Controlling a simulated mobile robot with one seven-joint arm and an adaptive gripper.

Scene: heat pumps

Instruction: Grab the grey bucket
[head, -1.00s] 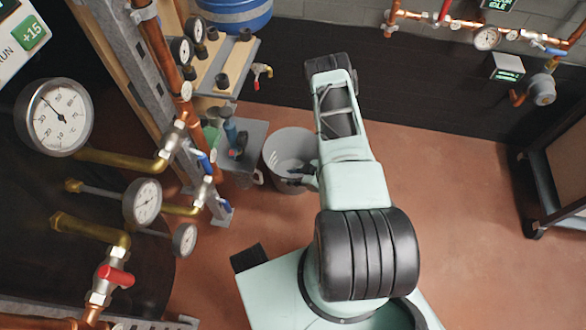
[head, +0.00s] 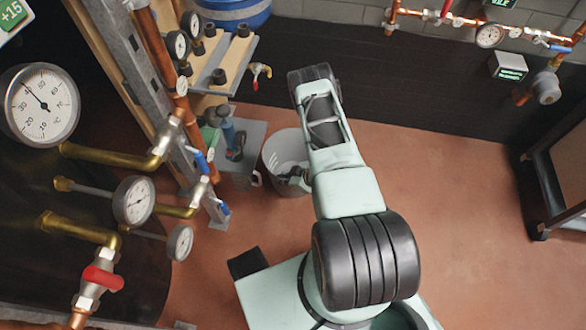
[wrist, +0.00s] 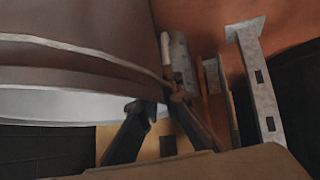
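The grey bucket (head: 276,150) stands upright on the floor, left of my arm in the head view. My gripper (head: 297,180) is at the bucket's right, near side, partly hidden by my arm. In the wrist view the bucket's outer wall (wrist: 70,55) fills the upper left, with its rim and pale inside below. My gripper (wrist: 160,104) shows two dark fingers spread apart at the rim's right end. A thin handle-like piece (wrist: 166,52) stands close by the fingertips. I cannot tell whether either finger touches the bucket.
A grey low shelf (head: 250,135) with tools stands just left of the bucket. A metal frame with copper pipes and gauges (head: 134,200) rises further left. A dark-framed cabinet (head: 560,180) stands at the right. The floor (head: 450,200) between is clear.

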